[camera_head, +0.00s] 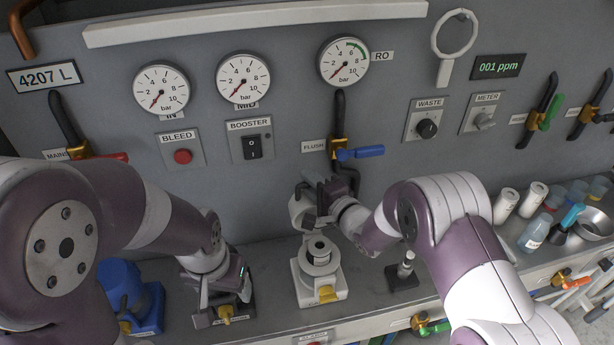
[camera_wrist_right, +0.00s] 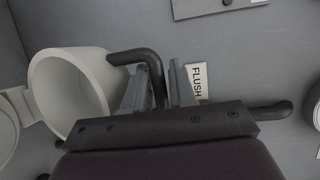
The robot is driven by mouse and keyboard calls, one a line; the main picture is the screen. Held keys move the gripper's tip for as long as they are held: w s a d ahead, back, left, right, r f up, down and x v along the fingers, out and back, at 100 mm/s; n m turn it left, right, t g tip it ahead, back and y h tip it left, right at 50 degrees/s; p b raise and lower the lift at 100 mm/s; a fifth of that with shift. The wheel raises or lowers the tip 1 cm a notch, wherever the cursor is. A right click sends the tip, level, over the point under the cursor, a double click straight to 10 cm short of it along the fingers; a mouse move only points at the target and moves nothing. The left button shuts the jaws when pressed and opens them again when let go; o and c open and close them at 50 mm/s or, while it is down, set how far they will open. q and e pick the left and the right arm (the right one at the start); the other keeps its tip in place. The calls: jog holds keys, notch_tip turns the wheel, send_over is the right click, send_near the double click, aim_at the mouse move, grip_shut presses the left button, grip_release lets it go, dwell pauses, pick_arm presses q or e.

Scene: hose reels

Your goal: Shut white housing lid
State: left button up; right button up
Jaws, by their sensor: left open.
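The white housing (camera_head: 321,272) stands on the ledge at the centre, with a dark round opening on top and a yellow part at its front. Its white lid (camera_head: 299,210) is raised behind it, tipped up with its hollow side showing; it also shows as an open cup in the right wrist view (camera_wrist_right: 66,92). My right gripper (camera_head: 326,193) is beside the lid. In the wrist view, its fingers (camera_wrist_right: 163,90) are apart around a dark bent bar (camera_wrist_right: 135,58) next to the lid; the grip is unclear. My left gripper (camera_head: 222,302) is open, low over a black block.
A blue housing (camera_head: 130,295) stands left on the ledge. A small black stand with a grey post (camera_head: 403,268) is right of the white housing. Pipes, valves and gauges line the wall behind. White cups and a beaker (camera_head: 535,232) stand at the right.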

jog(key=shift+w+a, duration=0.3)
jog(key=shift+w+a+f, duration=0.15)
jog(key=shift+w+f, duration=0.1)
jog(key=shift+w, duration=0.25)
jog(key=shift+s+r, duration=0.1)
jog(key=shift+s, duration=0.05)
grip_shut()
jog(key=shift+s+b, duration=0.2)
jog(key=shift+b, duration=0.2)
jog(key=s+t+y+b, duration=0.1)
jog(key=s+d+n+b, duration=0.1)
jog(key=s+b, duration=0.1)
jog(key=shift+s+d+t+y+b, duration=0.2)
jog(key=shift+t+y+b, duration=0.1)
jog(key=shift+t+y, duration=0.1)
jog(key=s, duration=0.2)
jog(key=shift+s+d+r, duration=0.1)
jog(key=shift+s+d, duration=0.2)
jog(key=shift+d, duration=0.05)
jog(key=shift+s+d+f, duration=0.15)
jog(key=shift+s+f, duration=0.05)
jog(key=shift+s, duration=0.3)
jog(key=shift+s+d+f, duration=0.15)
jog(key=shift+s, duration=0.3)
jog(key=shift+s+f, duration=0.15)
jog(key=shift+f, duration=0.05)
